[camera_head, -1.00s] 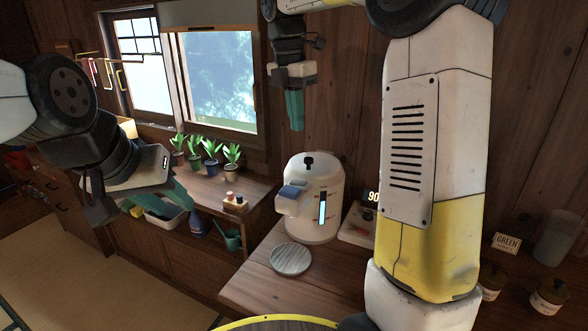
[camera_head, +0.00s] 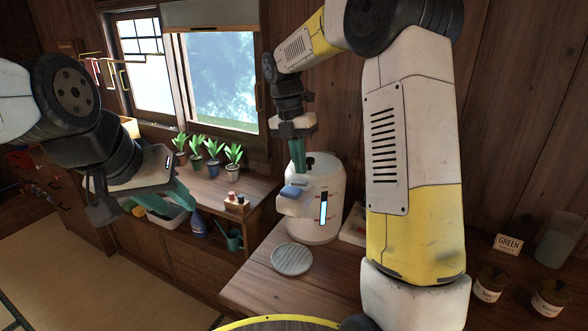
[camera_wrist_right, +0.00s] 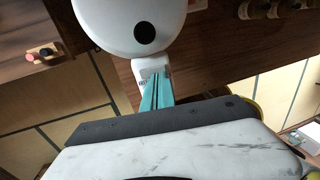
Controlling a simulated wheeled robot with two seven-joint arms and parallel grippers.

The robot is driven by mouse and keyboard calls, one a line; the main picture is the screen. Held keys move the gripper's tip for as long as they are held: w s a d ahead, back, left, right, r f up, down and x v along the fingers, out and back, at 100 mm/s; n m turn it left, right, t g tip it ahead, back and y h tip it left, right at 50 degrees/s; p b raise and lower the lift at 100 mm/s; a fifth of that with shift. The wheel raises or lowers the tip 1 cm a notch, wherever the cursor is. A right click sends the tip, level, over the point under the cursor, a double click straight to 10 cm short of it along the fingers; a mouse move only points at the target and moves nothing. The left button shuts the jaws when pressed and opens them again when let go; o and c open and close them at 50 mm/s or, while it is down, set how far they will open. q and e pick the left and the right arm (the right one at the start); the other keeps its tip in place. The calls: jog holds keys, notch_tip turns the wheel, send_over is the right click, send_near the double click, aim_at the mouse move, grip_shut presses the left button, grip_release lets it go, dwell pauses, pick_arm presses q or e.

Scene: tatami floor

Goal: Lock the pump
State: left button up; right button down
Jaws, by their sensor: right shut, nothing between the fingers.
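The pump is a white rounded dispenser (camera_head: 318,225) on the wooden counter, with a blue level gauge on its front. A black knob (camera_head: 309,161) sits on its domed top, and a blue-grey button (camera_head: 293,191) tops its spout. The right wrist view shows the white dome (camera_wrist_right: 110,15), the dark knob (camera_wrist_right: 145,33) and the spout (camera_wrist_right: 152,68). My right gripper (camera_head: 298,168) is shut and empty, pointing down over the spout side beside the knob; contact cannot be told. My left gripper (camera_head: 178,197) is far left of the pump; its finger gap is unclear.
A round slatted coaster (camera_head: 291,259) lies in front of the pump. A small tray (camera_head: 355,232) stands to its right, partly behind my right arm. Potted plants (camera_head: 233,155) line the left shelf. Jars (camera_head: 489,283) and a GREEN sign (camera_head: 508,244) stand at the right.

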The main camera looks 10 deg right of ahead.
aim_at(300, 183)
jog(key=shift+s+d+f, duration=0.1)
jog(key=shift+d+f, duration=0.05)
jog(key=shift+f, duration=0.5)
jog(key=shift+s+d+f, duration=0.1)
jog(key=shift+f, duration=0.5)
